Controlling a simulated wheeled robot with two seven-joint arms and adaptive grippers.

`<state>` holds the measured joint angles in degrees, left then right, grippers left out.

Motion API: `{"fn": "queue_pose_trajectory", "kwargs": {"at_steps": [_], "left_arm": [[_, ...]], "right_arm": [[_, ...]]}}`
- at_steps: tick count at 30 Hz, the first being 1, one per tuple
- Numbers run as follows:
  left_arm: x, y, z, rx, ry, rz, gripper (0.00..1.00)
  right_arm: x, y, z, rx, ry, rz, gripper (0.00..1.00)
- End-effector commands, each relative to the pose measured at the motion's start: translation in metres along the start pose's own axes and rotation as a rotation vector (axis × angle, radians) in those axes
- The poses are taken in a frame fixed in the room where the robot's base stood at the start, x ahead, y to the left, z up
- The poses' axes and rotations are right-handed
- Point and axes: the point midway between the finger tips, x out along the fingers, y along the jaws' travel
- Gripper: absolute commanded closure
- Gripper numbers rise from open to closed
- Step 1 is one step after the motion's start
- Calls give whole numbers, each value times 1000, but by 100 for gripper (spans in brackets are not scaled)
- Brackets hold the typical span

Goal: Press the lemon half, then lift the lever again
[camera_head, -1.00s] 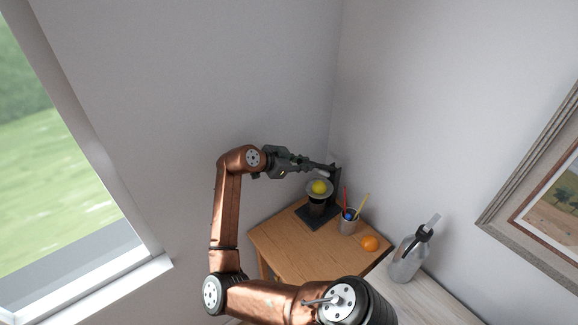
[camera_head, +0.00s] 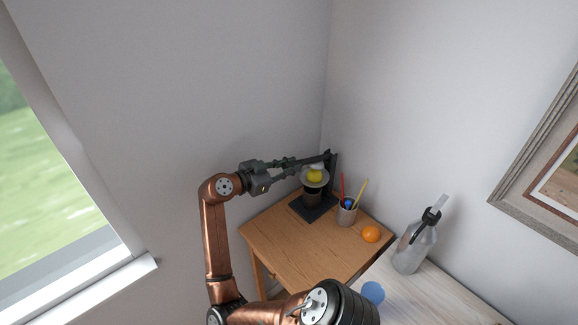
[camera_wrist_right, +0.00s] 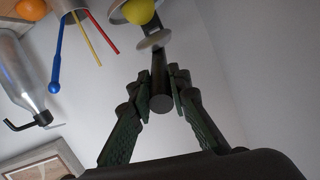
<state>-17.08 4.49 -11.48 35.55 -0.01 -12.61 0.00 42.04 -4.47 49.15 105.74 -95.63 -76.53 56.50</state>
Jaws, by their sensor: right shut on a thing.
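A yellow lemon half (camera_head: 314,176) sits in the grey bowl of a dark press on the wooden table; it also shows in the wrist view (camera_wrist_right: 138,11). My right gripper (camera_head: 292,166) is shut on the handle (camera_wrist_right: 161,102) of the lever, left of the press. The handle is a dark cylinder between the fingers in the wrist view. A grey pressing disc (camera_wrist_right: 154,40) hangs from the lever close to the lemon; I cannot tell whether they touch. My left gripper is not in view.
A cup (camera_head: 346,215) with red, yellow and blue sticks stands right of the press, beside an orange (camera_head: 371,234). A grey bottle (camera_head: 414,246) and a blue disc (camera_head: 373,292) are on the pale counter. The wooden table's (camera_head: 285,250) front is clear. Walls close in behind.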

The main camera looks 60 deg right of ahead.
Motion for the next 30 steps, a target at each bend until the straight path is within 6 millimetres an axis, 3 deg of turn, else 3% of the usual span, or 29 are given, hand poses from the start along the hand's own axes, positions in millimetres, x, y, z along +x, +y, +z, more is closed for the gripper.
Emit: {"fn": "queue_pose_trajectory", "kwargs": {"at_steps": [8, 9, 16, 25, 30], "left_arm": [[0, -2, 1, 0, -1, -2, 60], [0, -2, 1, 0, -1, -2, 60], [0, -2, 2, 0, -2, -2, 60], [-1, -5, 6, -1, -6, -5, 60], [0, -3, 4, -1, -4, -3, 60]], "right_arm": [[0, 0, 1, -1, -4, 1, 100], [0, 0, 1, -1, -4, 1, 82], [0, 0, 1, -1, -2, 1, 66], [-1, 0, 0, -1, -1, 0, 66], [-18, 0, 1, -1, -3, 0, 66]]}}
